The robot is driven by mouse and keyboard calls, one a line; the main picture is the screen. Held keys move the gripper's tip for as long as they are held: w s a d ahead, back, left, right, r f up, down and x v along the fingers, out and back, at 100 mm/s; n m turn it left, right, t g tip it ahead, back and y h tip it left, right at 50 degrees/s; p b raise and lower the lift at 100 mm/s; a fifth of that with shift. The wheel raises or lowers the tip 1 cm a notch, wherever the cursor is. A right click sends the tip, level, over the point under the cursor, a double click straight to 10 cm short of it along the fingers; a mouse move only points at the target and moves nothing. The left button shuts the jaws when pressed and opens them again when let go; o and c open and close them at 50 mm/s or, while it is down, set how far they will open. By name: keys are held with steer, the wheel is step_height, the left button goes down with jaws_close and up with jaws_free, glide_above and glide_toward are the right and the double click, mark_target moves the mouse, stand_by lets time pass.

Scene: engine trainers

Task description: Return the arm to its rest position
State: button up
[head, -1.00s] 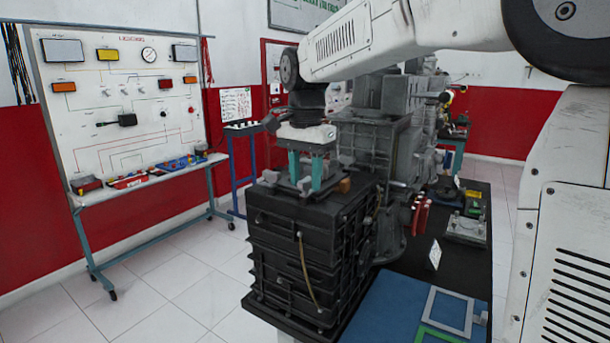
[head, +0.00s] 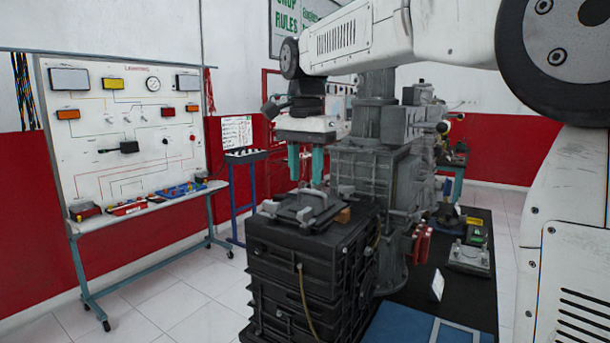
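My gripper (head: 306,163) hangs from my white arm (head: 362,42), with its two teal fingers pointing down and a clear gap between them. It is open and empty. It is above the top of the black engine block (head: 308,264), near the grey metal fixture (head: 305,208) there, and the fingertips look clear of it. My arm reaches in from the upper right and hides part of the back wall.
A grey engine (head: 375,165) stands just right of my gripper. A small orange-brown block (head: 343,215) lies beside the fixture. A dark table with a blue mat (head: 412,328) is at lower right. A wheeled lighting board (head: 128,130) stands left, with open floor before it.

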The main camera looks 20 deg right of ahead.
steer(key=s+d+f+n, duration=0.1)
steer(key=s+f+n, duration=0.2)
steer(key=s, duration=0.7)
steer(key=s+d+f+n+t, duration=0.1)
steer(key=s+f+n, duration=0.3)
steer(key=s+f, duration=0.4)
steer(key=s+d+f+n, duration=0.1)
steer(key=s+f+n, duration=0.3)
steer(key=s, duration=0.8)
step_height(320, 180, down, 2)
steer(key=shift+f, duration=0.25)
steer(key=shift+d, duration=0.2)
